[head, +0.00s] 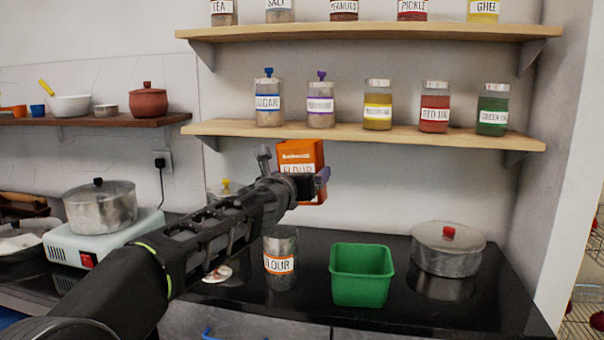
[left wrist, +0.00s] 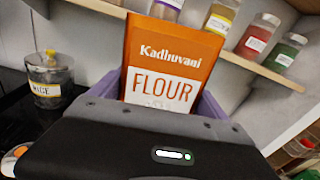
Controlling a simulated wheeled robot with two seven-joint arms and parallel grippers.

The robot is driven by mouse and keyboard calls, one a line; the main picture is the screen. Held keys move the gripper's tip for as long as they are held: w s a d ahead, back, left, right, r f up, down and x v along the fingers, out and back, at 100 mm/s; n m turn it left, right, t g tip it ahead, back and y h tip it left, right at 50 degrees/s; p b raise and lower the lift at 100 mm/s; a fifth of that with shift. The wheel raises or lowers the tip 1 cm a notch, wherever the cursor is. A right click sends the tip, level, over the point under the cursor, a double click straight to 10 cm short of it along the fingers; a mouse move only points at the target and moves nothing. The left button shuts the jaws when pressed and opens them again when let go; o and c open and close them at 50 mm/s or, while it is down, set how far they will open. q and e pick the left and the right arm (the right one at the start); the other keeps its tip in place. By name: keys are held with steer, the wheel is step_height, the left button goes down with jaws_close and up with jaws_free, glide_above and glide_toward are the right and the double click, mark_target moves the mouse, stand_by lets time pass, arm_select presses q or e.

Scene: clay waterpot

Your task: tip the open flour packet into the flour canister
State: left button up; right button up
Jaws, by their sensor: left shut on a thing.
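The orange flour packet (head: 300,153) is upright above the counter, held in my left gripper (head: 311,186). In the left wrist view the packet (left wrist: 173,55) stands between the purple fingers, with its "FLOUR" label facing the camera. The steel flour canister (head: 281,265) stands upright on the black counter, below the packet and slightly to its left. I see no lid on it, but its inside is hidden at this angle. The packet is clear of the canister. My right gripper is not in view.
A green bin (head: 361,274) stands just right of the canister, and a lidded steel pot (head: 447,248) is farther right. A stove with a pot (head: 100,207) is at left. A round lid-like disc (head: 217,274) lies left of the canister. The shelf (head: 362,134) with jars is behind the packet.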

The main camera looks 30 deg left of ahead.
arm_select(q)
steer(key=shift+s+d+f+n+g+h, duration=0.15)
steer(key=shift+d+f+n+g, duration=0.2)
steer(key=shift+f+n, duration=0.65)
steer(key=shift+w+d+f+n+g+h, duration=0.15)
steer(key=shift+d+f+n, duration=0.35)
steer(key=shift+f, duration=0.95)
steer(key=f+n, duration=0.1)
steer(key=f, duration=0.1)
steer(key=d+f+n, duration=0.1)
steer(key=f, duration=0.1)
steer(key=shift+s+d+g+h, duration=0.1)
steer(key=shift+s+g+h, duration=0.05)
steer(key=shift+g+h, duration=0.2)
steer(key=shift+n+p, duration=0.3)
steer(key=shift+s+d+f+n+h+p, duration=0.1)
steer(key=shift+d+f+n+h+p, duration=0.1)
steer(key=shift+f+n+h+p, duration=0.3)
steer(key=shift+r+g, duration=0.1)
steer(key=shift+g, duration=0.15)
